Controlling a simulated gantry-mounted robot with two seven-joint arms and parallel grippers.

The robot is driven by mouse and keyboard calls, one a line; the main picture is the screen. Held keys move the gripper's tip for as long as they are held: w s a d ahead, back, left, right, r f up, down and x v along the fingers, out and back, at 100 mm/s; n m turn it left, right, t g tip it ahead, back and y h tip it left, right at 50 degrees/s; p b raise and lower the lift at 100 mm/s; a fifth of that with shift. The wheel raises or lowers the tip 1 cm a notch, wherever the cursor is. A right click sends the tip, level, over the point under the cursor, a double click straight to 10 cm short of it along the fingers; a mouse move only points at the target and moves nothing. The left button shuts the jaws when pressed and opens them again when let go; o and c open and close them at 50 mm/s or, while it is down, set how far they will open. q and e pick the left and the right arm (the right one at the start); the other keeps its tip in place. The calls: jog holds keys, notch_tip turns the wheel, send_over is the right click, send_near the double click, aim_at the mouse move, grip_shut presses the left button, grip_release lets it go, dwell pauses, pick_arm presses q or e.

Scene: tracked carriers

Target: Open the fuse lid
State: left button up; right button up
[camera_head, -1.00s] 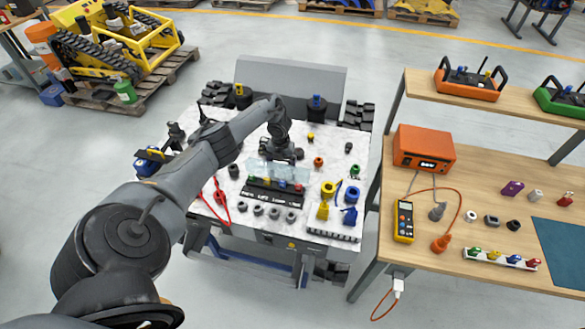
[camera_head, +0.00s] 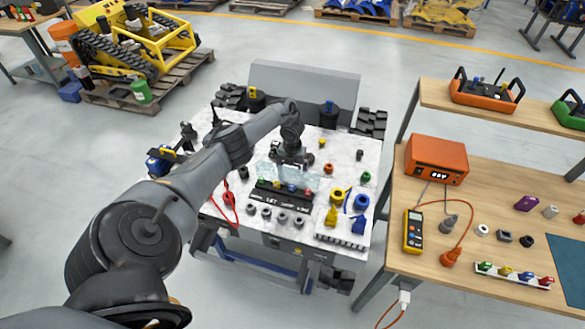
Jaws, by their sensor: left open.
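The fuse block is a black base (camera_head: 284,198) with several coloured fuses in a row, on the white top of the tracked carrier. A clear, pale bluish lid (camera_head: 268,171) stands over and behind the fuses; its exact angle is hard to tell. My left gripper (camera_head: 291,164) is at the lid's back edge, pointing down, with its fingers apart. I cannot tell whether it touches the lid. The fingertips are partly hidden by the lid. My right gripper is not in view.
Red cables (camera_head: 229,205) lie left, and yellow and blue lockout pieces (camera_head: 355,224) right. A wooden bench (camera_head: 470,200) with an orange meter box (camera_head: 436,158) stands to the right, across a gap.

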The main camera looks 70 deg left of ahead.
pick_arm(q)
notch_tip(320, 180, up, 9)
jog(key=p, duration=0.3)
jog(key=shift+r, duration=0.15)
jog(key=shift+r+p, duration=0.5)
jog(key=shift+r, duration=0.2)
